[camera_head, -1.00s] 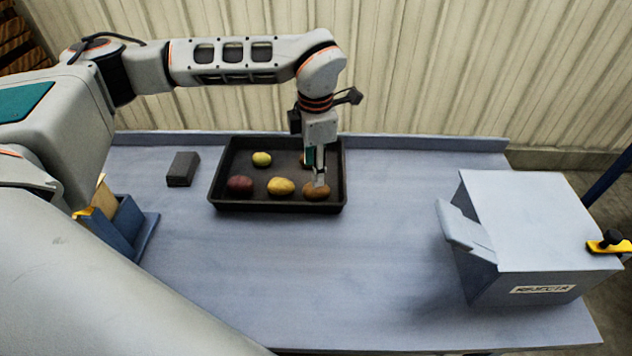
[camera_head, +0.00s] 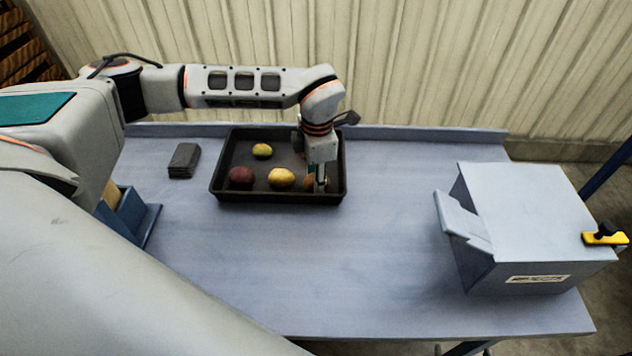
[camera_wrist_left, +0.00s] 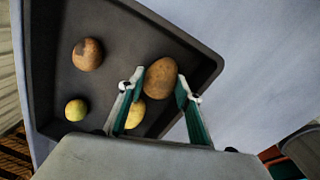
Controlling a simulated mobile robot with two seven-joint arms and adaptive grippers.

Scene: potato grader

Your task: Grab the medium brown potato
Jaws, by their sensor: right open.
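The brown potato (camera_head: 308,183) lies in the front right corner of the dark tray (camera_head: 262,199), mostly hidden behind my left gripper (camera_head: 320,185) in the head view. In the left wrist view, this brown potato (camera_wrist_left: 161,79) is between the spread fingers of my open left gripper (camera_wrist_left: 161,82). The left finger looks close to the potato; I cannot tell whether it touches. A yellow potato (camera_head: 281,178), a dark red potato (camera_head: 240,176) and a small greenish potato (camera_head: 262,151) are also in the tray. I see no right gripper.
A stack of dark slabs (camera_head: 184,160) is left of the tray. A grey lidded box (camera_head: 525,215) stands at the right. A blue holder (camera_head: 133,215) is at the left. The table (camera_head: 330,270) before the tray is clear.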

